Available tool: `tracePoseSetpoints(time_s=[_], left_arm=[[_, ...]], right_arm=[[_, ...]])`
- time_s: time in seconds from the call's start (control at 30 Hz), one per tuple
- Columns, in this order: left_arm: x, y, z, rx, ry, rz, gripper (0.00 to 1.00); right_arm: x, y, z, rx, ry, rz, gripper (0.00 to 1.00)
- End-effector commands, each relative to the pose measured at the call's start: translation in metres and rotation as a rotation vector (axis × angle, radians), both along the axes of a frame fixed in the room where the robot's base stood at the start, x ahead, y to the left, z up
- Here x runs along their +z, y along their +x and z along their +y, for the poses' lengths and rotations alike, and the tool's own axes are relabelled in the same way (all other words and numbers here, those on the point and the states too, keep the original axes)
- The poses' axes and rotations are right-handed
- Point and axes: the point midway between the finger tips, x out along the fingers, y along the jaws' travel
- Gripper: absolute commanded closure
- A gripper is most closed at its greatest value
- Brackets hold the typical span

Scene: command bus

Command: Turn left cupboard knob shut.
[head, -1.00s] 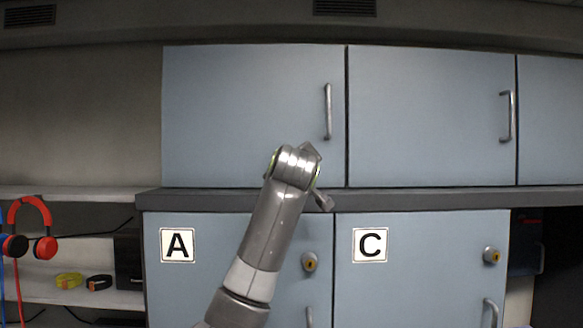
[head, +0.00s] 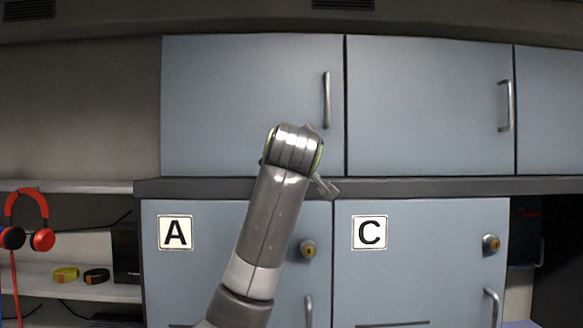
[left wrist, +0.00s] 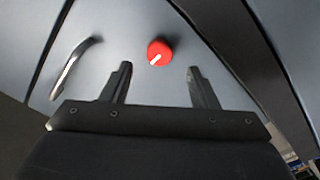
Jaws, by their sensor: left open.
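A round red knob (left wrist: 160,52) with a white pointer mark shows on a blue-grey door in the left wrist view. The pointer slants toward the lower left of that picture. My left gripper (left wrist: 159,70) is open and empty, its two fingers apart on either side below the knob, not touching it.
A metal bar handle (left wrist: 75,68) is left of the red knob. Upper doors have bar handles (head: 326,100) that stick out. A dark ledge (head: 420,187) runs between the cupboard rows. Door C (head: 370,232) is right. Red headphones (head: 42,238) hang by shelves at left.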

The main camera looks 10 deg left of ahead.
Motion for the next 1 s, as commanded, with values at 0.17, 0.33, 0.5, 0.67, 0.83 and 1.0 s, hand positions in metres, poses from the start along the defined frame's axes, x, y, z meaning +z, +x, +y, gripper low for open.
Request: tracePoseSetpoints(time_s=[0.17, 0.33, 0.5, 0.67, 0.83, 1.0], left_arm=[[-0.005, -0.040, -0.011, -0.002, -0.001, -0.006, 0.46], [-0.004, -0.076, -0.020, -0.003, -0.001, -0.005, 0.46], [-0.003, -0.102, -0.026, -0.001, 0.000, -0.002, 0.46], [-0.002, -0.114, -0.029, 0.000, 0.001, 0.000, 0.46], [-0.001, -0.117, -0.030, 0.000, 0.001, 0.002, 0.46], [-0.001, -0.117, -0.030, 0.000, 0.001, 0.002, 0.46]], right_arm=[[-0.029, 0.000, 0.000, 0.000, 0.000, 0.000, 1.00], [-0.047, 0.000, 0.000, 0.000, 0.000, 0.000, 1.00], [-0.058, 0.000, 0.000, 0.000, 0.000, 0.000, 1.00], [-0.062, 0.000, 0.000, 0.000, 0.000, 0.000, 1.00], [-0.062, 0.000, 0.000, 0.000, 0.000, 0.000, 1.00], [-0.061, 0.000, 0.000, 0.000, 0.000, 0.000, 1.00]])
